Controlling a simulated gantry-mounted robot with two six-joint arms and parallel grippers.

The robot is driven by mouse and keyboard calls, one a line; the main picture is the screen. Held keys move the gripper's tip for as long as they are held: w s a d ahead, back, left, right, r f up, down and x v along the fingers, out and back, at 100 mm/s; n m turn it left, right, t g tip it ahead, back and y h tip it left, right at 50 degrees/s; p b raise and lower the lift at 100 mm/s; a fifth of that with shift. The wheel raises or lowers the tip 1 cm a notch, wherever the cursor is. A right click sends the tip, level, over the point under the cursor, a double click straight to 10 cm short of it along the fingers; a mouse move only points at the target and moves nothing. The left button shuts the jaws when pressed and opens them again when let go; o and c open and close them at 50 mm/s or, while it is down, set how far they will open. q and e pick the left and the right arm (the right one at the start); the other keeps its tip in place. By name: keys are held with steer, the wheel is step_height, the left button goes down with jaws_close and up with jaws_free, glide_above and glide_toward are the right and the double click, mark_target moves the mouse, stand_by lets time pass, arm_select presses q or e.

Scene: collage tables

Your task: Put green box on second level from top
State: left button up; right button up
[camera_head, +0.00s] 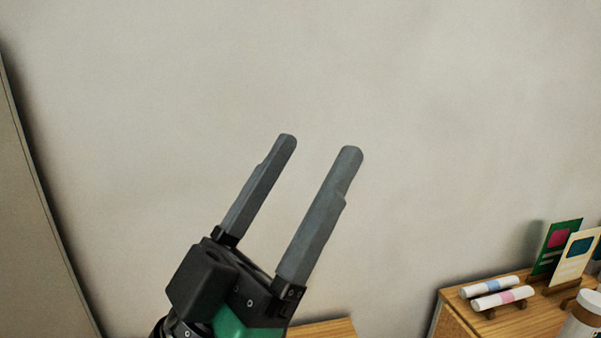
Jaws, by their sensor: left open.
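My left gripper (318,146) is in the lower middle of the head view, its two grey fingers pointing up and apart. It is open and nothing is between the fingers. Behind it is bare wall. No green box and no shelf with levels can be made out in this view. My right gripper is not in view.
Another wooden surface (335,328) shows behind the gripper. A pale panel (30,220) stands at the left.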

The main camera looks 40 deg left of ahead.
arm_select(q)
steer(key=shift+o, duration=0.5)
steer(key=shift+s+d+r, duration=0.1)
steer(key=shift+s+r, duration=0.05)
